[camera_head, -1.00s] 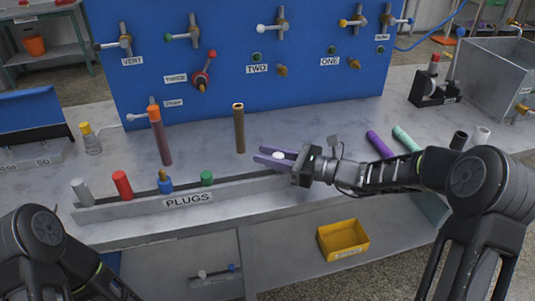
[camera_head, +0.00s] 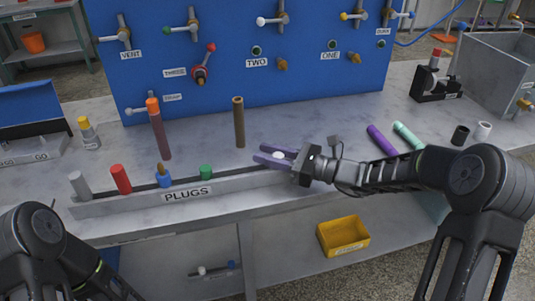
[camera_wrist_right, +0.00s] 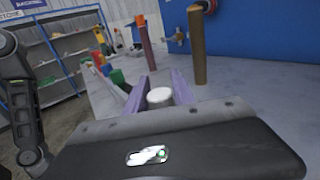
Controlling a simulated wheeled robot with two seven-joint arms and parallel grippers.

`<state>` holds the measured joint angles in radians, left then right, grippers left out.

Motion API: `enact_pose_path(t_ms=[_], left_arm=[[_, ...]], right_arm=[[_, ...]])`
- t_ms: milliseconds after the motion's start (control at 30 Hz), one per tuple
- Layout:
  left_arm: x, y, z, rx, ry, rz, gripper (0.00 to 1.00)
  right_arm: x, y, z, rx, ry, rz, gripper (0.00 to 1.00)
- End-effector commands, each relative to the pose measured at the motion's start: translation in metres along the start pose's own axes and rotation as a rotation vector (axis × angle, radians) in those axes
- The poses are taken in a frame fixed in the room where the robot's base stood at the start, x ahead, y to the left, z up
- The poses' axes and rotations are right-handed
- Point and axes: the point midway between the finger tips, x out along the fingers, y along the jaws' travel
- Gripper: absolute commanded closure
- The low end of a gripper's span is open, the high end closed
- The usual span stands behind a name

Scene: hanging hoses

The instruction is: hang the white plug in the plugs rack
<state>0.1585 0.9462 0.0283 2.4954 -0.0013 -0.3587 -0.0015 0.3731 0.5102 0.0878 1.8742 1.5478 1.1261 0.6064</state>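The white plug (camera_head: 278,155) is between the purple fingers of my right gripper (camera_head: 272,156). It also shows in the right wrist view (camera_wrist_right: 160,96), with a finger close on each side, and the gripper looks shut on it. The lower part of the plug is hidden. The plugs rack (camera_head: 240,187) is a long grey ledge at the table's front with a PLUGS label. A red plug (camera_head: 121,179), a blue plug (camera_head: 164,176) and a green plug (camera_head: 206,172) stand along it. My right gripper is over the rack's right part. My left gripper is out of view; only its arm shows.
A light grey cylinder (camera_head: 80,184) stands at the rack's left end. An orange-topped hose (camera_head: 158,130) and a brown hose (camera_head: 239,122) stand upright behind the rack. Purple (camera_head: 381,140) and teal (camera_head: 407,136) cylinders lie right. The blue valve panel (camera_head: 225,90) rises behind.

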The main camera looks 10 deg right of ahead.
Motion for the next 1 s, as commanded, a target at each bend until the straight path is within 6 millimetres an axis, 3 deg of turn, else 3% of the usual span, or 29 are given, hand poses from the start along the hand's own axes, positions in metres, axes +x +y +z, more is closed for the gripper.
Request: enact_pose_path(t_ms=[233, 567, 1000], left_arm=[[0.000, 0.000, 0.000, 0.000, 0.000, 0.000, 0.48], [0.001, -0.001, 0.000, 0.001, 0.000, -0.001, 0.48], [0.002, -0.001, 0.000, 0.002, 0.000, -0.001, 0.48]], right_arm=[[0.000, 0.001, -0.004, 0.005, 0.006, 0.000, 0.50], [-0.004, 0.001, -0.005, 0.007, 0.008, 0.000, 0.50], [-0.066, -0.001, -0.001, 0.001, 0.002, -0.004, 0.50]])
